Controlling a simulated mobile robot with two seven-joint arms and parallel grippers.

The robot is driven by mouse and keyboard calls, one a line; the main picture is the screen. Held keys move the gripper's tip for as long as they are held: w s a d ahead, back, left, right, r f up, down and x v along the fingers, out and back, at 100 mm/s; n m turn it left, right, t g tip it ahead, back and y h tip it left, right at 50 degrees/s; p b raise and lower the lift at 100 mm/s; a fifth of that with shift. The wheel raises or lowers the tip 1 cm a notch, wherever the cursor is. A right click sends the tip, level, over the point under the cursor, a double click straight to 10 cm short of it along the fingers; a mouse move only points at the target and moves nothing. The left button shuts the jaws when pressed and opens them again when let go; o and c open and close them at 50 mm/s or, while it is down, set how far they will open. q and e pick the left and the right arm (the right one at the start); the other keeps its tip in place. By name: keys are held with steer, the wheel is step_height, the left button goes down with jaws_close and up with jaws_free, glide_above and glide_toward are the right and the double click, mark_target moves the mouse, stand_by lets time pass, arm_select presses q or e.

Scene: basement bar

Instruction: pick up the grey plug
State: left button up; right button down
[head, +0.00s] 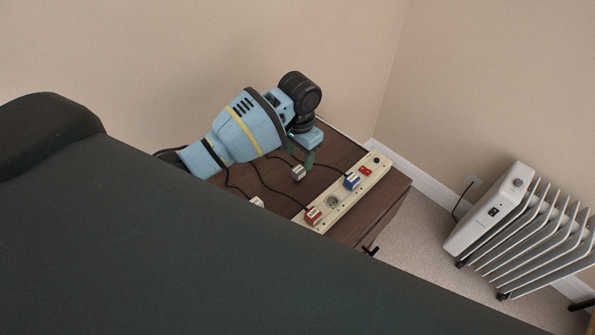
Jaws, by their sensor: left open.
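The grey plug (298,172) lies on the brown wooden top of a low cabinet (235,185), behind the power strip, with a dark cord. My left gripper (304,157) points down over the cabinet top, just above and behind the grey plug in the picture. It is open, with nothing seen between its fingers; I cannot tell the exact gap to the plug. The gripper's far finger is partly hidden. My right gripper is not in view.
A cream power strip (333,202) with a red switch holds a blue plug (351,181) and a red plug (313,215). A white plug (257,202) lies to the left, partly hidden. Walls stand behind. A white radiator (490,212) stands on the floor at right.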

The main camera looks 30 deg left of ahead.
mark_target(298, 169)
arm_select(q)
steer(key=shift+s+f+b, duration=0.2)
steer(key=shift+f+b, duration=0.1)
steer(key=shift+f, duration=3.25)
steer(key=c, duration=1.1)
steer(key=shift+r, duration=0.1)
step_height(298, 169, up, 10)
steer(key=shift+f+p, duration=0.1)
steer(key=shift+p, duration=0.3)
